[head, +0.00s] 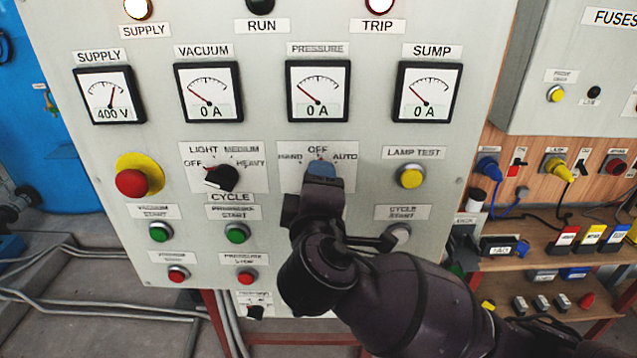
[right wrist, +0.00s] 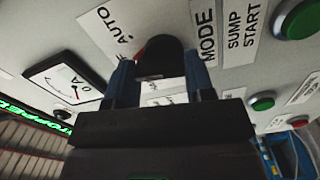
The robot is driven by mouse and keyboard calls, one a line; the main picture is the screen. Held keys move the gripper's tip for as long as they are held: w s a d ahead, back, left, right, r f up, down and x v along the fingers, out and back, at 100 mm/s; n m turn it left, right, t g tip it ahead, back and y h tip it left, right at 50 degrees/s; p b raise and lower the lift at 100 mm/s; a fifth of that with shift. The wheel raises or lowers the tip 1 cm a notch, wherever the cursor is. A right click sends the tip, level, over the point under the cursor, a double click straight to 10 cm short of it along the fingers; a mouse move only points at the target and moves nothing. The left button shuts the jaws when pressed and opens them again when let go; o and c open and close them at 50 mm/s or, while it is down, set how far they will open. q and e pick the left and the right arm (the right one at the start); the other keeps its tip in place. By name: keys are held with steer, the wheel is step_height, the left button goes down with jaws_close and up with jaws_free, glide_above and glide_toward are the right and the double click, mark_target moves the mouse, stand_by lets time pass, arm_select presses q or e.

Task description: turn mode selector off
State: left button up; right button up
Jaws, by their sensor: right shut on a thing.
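The mode selector is a black knob (right wrist: 162,57) on a plate (head: 345,178) marked HAND, OFF and AUTO, in the middle of the grey panel. My right gripper (head: 320,169) reaches up to the plate and hides the knob in the head view. In the right wrist view its two blue fingers (right wrist: 160,82) are on either side of the knob, shut on it. A bit of red shows at the knob's left edge, on the side towards AUTO. I cannot tell which mark the knob points at. My left gripper is not in view.
A second black selector (head: 222,177), for light, medium or heavy cycle, sits left of my gripper. A yellow lamp test button (head: 411,176) is to the right. A red emergency button (head: 132,182) is far left. Green start buttons (head: 237,233) are below. Meters (head: 318,92) are above.

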steer(key=shift+n, duration=0.8)
steer(key=o, duration=0.9)
steer(key=s+b, duration=0.2)
steer(key=s, duration=0.9)
